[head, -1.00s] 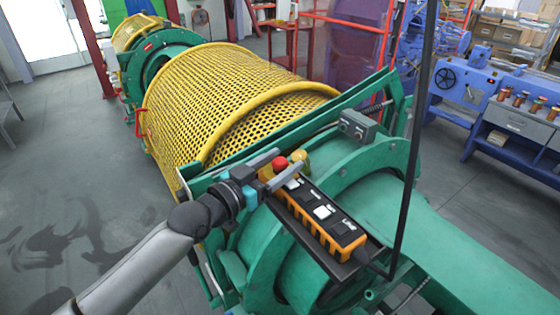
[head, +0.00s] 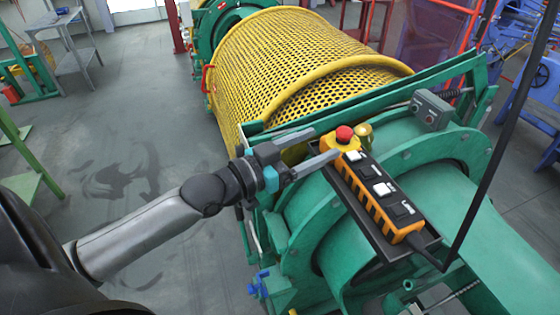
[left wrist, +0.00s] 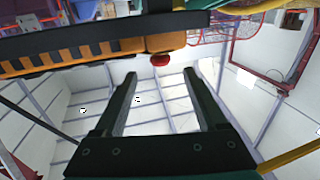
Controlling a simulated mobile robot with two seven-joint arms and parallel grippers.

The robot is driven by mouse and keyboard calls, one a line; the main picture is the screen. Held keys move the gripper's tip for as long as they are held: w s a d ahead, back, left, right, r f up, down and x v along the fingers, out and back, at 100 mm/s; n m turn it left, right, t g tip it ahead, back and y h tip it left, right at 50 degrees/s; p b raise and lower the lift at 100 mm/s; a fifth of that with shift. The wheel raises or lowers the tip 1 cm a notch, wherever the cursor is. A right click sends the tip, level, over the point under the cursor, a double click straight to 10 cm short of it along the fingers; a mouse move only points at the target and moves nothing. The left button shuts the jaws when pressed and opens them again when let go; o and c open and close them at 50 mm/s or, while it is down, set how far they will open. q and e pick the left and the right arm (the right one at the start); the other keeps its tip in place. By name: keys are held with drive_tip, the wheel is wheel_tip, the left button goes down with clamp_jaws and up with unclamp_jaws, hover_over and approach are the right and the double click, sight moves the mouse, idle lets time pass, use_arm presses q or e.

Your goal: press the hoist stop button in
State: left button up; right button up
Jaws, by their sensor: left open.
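The hoist stop button (head: 344,133) is a red mushroom head on a yellow collar at the far end of the orange and black hoist pendant (head: 376,199). I cannot tell whether it is pressed in. My left gripper (head: 326,145) is open and empty, its fingertips just left of the button and pointing at it. In the left wrist view the red button (left wrist: 160,60) shows just beyond the gap between the two fingertips (left wrist: 160,74). The pendant (left wrist: 85,52) crosses the top of that view. My right gripper is not in view.
The pendant lies in a dark tray (head: 372,238) on the green machine housing (head: 455,215). A grey switch box (head: 430,109) and yellow mesh guard (head: 290,65) are farther back. A black pole (head: 497,135) rises at right.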

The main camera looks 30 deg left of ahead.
use_arm(q)
drive_tip(key=v, duration=0.7)
drive_tip(key=shift+s+b, duration=0.15)
drive_tip(key=shift+b, duration=0.25)
drive_tip(key=shift+a, duration=0.15)
drive_tip(key=shift+s, duration=0.1)
